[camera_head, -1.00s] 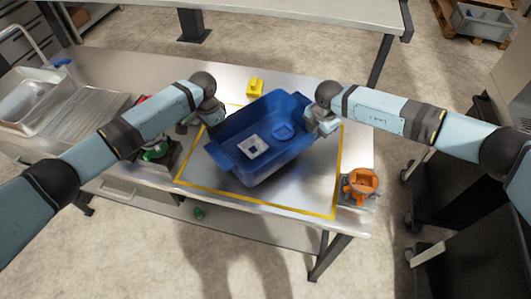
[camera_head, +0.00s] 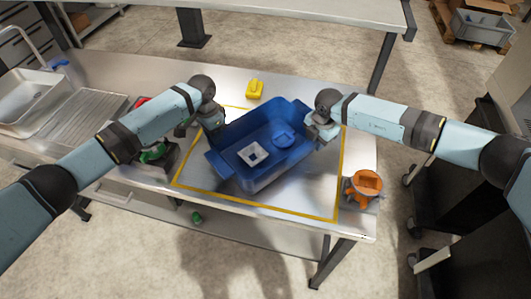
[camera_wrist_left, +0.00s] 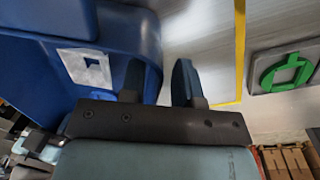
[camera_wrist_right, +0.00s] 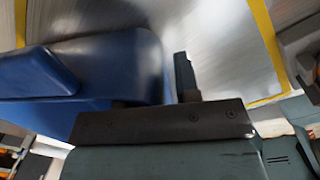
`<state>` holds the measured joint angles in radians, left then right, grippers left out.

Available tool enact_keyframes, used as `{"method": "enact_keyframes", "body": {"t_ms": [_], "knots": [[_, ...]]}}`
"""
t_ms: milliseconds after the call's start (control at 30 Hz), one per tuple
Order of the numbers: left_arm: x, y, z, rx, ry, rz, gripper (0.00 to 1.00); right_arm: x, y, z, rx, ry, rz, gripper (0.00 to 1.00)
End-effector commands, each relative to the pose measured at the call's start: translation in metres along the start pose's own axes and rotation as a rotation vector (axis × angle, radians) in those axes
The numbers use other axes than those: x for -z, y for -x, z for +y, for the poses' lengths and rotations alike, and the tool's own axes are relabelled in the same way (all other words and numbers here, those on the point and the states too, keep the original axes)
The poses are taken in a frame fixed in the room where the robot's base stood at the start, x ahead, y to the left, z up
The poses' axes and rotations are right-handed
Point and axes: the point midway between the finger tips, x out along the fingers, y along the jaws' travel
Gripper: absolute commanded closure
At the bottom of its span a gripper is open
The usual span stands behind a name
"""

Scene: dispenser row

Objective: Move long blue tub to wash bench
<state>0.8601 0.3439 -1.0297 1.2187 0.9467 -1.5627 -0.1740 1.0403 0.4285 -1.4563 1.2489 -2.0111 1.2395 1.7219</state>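The long blue tub (camera_head: 236,183) sits on the metal bench within a yellow outline. It holds a white square piece with a dark centre (camera_head: 253,154) and a round blue piece (camera_head: 284,138). My left gripper (camera_head: 211,121) is at the tub's left end. In the left wrist view its fingers (camera_wrist_left: 160,82) stand apart, with the tub's edge between them and a gap beside the outer finger. My right gripper (camera_head: 318,128) is at the tub's right end. In the right wrist view one finger (camera_wrist_right: 185,75) shows, apart from the tub wall; the other is hidden.
A yellow object (camera_head: 255,89) lies behind the tub. An orange piece (camera_head: 366,184) stands at the bench's right edge. A green-topped fixture (camera_head: 154,155) is left of the outline. A sink (camera_head: 30,100) is at the far left. Bare metal shows in front of the tub.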

Motion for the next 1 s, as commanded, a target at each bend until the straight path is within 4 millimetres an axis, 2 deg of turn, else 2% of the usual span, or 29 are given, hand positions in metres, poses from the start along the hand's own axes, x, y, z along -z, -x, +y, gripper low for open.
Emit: {"method": "enact_keyframes", "body": {"t_ms": [300,500,667,767,1000], "knots": [[0.0,0.068,0.0,0.001,0.0,0.003,0.7,0.0,0.0,0.0,0.0,0.0,0.0,0.7],[0.0,0.097,0.0,0.002,0.0,0.002,0.7,0.0,0.0,0.0,-0.001,0.0,0.0,0.7],[-0.001,0.105,0.0,0.001,0.0,-0.001,0.7,0.0,0.004,0.0,-0.001,0.0,0.0,0.7],[-0.001,0.106,0.0,0.001,0.001,-0.001,0.7,-0.001,0.015,0.001,-0.003,0.0,0.0,0.7],[-0.001,0.105,0.0,0.001,0.001,0.0,0.7,0.0,0.065,0.001,-0.003,0.001,0.0,0.7]]}}
